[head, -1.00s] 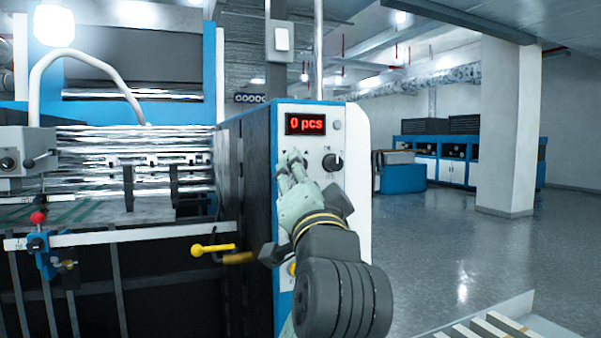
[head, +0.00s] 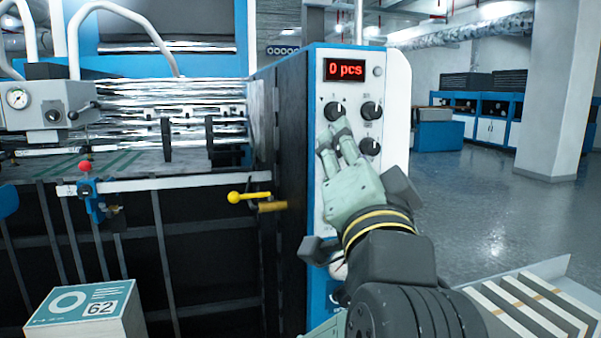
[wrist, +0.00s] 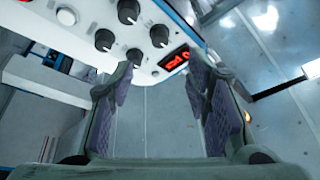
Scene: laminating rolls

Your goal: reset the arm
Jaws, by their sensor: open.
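My gripper (head: 336,140) is in front of the white control panel (head: 318,165) of the laminating machine, with its fingertips just below the upper left black knob (head: 334,110) in the head view. In the wrist view my gripper (wrist: 165,85) has its two fingers apart, with nothing between them. The panel's knobs (wrist: 128,11) and red display (wrist: 174,62) lie beyond the fingers there. The display (head: 345,70) reads "0 pcs" in the head view. I cannot tell whether a fingertip touches the panel.
A yellow-knobbed lever (head: 248,197) sticks out left of the panel. Silver rollers (head: 160,105) and a red-topped clamp (head: 88,185) are further left. Open floor (head: 480,215) lies to the right.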

